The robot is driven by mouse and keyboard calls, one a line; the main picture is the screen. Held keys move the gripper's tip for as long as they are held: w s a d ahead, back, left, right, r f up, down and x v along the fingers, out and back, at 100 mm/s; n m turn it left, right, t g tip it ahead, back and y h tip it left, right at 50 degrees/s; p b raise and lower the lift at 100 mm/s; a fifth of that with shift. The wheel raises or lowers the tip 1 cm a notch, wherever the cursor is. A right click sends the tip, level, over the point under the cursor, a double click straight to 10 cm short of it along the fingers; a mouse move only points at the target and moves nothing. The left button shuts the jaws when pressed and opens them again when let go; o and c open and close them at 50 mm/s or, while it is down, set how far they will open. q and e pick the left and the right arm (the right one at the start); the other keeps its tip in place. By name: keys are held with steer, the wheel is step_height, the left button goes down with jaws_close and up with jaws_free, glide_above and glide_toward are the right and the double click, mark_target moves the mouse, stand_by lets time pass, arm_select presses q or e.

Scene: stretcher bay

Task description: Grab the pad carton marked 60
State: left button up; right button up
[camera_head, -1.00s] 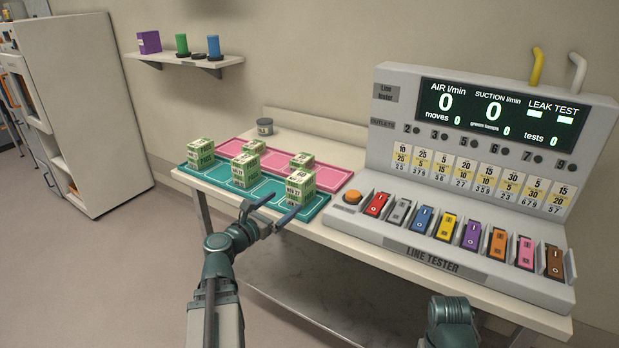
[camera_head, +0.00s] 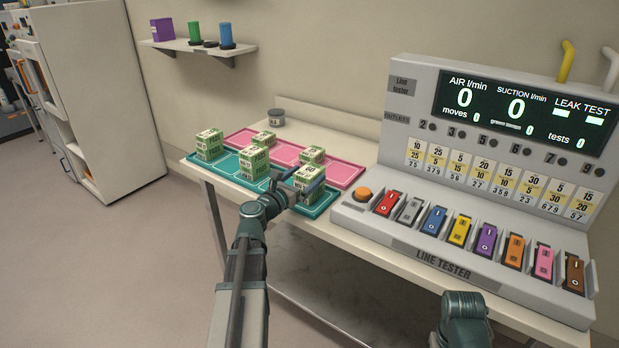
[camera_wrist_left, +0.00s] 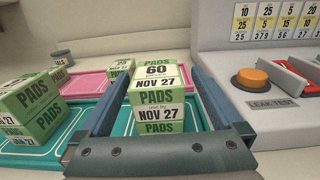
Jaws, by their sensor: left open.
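The pad carton marked 60 (camera_wrist_left: 158,72), green and white, stands upright on the teal tray in the middle of the left wrist view. In the head view it is the nearest right carton (camera_head: 308,177). My left gripper (camera_head: 304,183) is open, with one finger on each side of this carton. In the left wrist view the two blue fingers of the gripper (camera_wrist_left: 158,90) flank it; I cannot tell whether they touch it. My right gripper is out of view; only part of my right arm shows.
Other pad cartons stand on the teal tray (camera_head: 228,174) and the pink tray (camera_head: 344,175); one is close left of my gripper (camera_wrist_left: 32,105). A grey tin (camera_head: 276,117) stands behind. The line tester (camera_head: 400,225), with an orange button (camera_head: 363,195), is close on the right.

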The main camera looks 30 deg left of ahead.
mark_target(315, 166)
arm_select(q)
steer(key=shift+w+r, duration=0.15)
steer(key=shift+w, duration=2.8)
steer(key=c, duration=1.5)
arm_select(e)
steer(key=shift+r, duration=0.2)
arm_select(q)
steer(key=shift+r+p, duration=0.2)
steer(key=shift+p, duration=0.2)
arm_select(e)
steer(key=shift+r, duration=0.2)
